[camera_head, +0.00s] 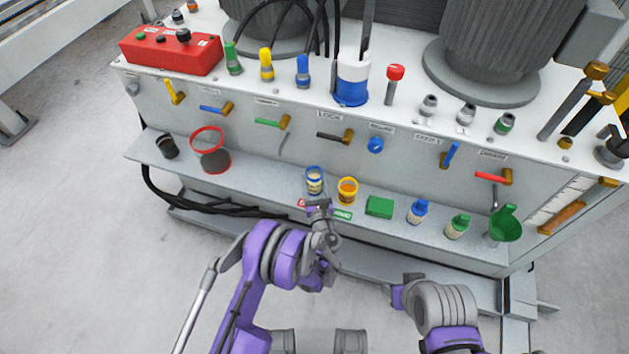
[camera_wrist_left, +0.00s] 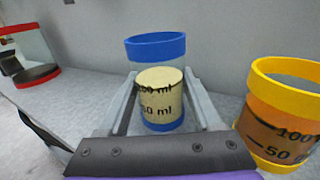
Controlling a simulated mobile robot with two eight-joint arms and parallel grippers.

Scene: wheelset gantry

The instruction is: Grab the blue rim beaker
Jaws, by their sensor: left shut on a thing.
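The blue rim beaker (camera_head: 314,183) stands upright on the grey shelf, with pale yellow contents. In the left wrist view the blue rim beaker (camera_wrist_left: 157,48) sits between my left gripper's two fingers, with its volume marks facing the camera. My left gripper (camera_head: 319,203) reaches it from the front and is shut on it; the wrist view shows the fingers (camera_wrist_left: 166,100) along both sides. My right gripper (camera_head: 396,294) is low in front of the cabinet, away from the beaker; its fingers are too unclear to judge.
A yellow rim beaker (camera_head: 347,191) with orange contents stands close on the right. Farther right are a green block (camera_head: 379,207), small bottles (camera_head: 418,211) and a green funnel (camera_head: 504,225). A red-rimmed container (camera_head: 214,160) is on the left. Shelf between it and the blue rim beaker is clear.

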